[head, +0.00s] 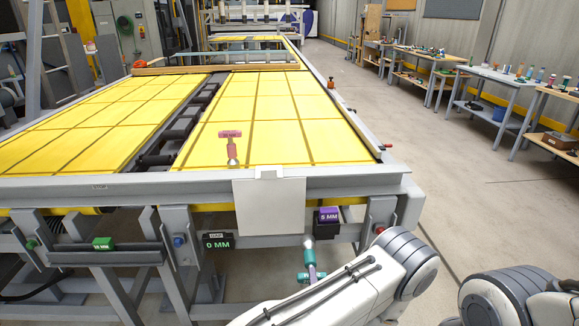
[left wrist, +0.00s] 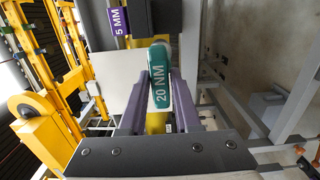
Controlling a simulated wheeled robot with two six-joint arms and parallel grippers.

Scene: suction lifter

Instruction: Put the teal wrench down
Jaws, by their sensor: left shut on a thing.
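The teal wrench (left wrist: 159,75) is marked 20 NM and is held between the two fingers of my left gripper (left wrist: 158,100) in the left wrist view. In the head view the teal wrench (head: 309,257) has its pale round end up, just below the table's front beam. My left gripper (head: 312,274) is shut on it, in front of the frame and clear of the floor. Part of the wrench is hidden by the fingers. My right gripper is out of view; only part of that arm shows at lower right.
A purple 5 MM block (head: 329,215) sits in a dark holder on the frame, beside a white panel (head: 270,207). A GAP display (head: 217,241) reads 0 MM. A green block (head: 103,243) sits on a grey ledge (head: 70,257).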

